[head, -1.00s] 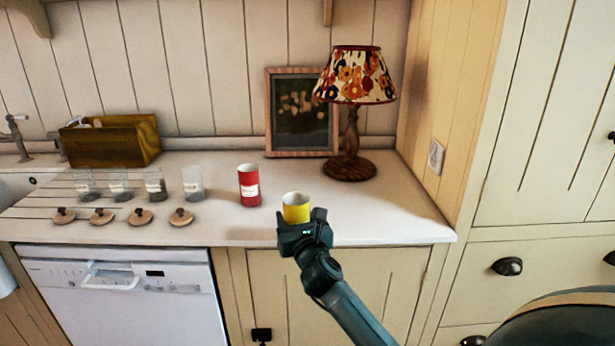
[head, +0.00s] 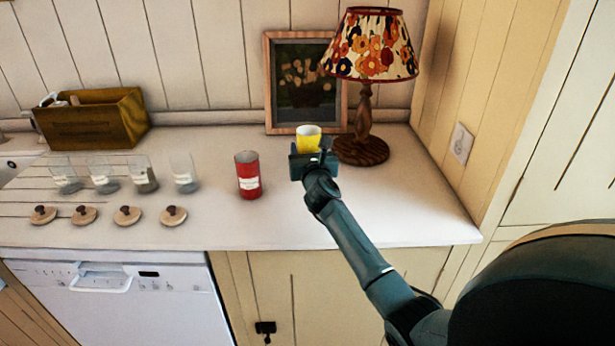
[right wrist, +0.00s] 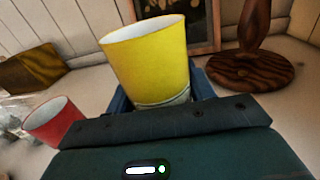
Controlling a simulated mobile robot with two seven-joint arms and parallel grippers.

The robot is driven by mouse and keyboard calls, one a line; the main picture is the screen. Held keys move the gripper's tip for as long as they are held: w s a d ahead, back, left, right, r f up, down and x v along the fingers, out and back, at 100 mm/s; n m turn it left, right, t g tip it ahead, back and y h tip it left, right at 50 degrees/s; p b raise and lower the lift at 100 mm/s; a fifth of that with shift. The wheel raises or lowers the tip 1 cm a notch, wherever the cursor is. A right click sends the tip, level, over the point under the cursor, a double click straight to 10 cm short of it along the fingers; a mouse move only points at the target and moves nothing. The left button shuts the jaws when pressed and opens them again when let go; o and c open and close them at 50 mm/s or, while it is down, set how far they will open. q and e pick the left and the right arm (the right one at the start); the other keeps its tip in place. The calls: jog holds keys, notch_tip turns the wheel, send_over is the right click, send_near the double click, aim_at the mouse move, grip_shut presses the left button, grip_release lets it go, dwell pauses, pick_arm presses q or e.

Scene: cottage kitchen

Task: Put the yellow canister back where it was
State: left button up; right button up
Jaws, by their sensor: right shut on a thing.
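The yellow canister (head: 308,138) is open-topped with a pale band low on its side. My right gripper (head: 313,158) is shut on it, over the back part of the counter, in front of the picture frame and left of the lamp base. In the right wrist view the canister (right wrist: 150,62) stands nearly upright between the fingers (right wrist: 160,95), its lower end hidden by the gripper. I cannot tell whether its bottom touches the counter. My left gripper is not in view.
A red canister (head: 247,176) stands to the left. A lamp (head: 362,150) and a framed picture (head: 272,90) stand close behind. Several glass jars (head: 143,176), wooden lids (head: 127,215) and a wooden box (head: 95,124) are farther left. The counter's right front (head: 400,215) is clear.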

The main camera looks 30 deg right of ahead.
jog(key=shift+f+b, duration=1.3)
jog(key=shift+f, duration=1.7)
jog(key=shift+f, duration=0.15)
jog(key=o, duration=1.1)
jog(key=p+v, duration=0.1)
jog(key=v, duration=1.1)
jog(key=shift+p, duration=0.35)
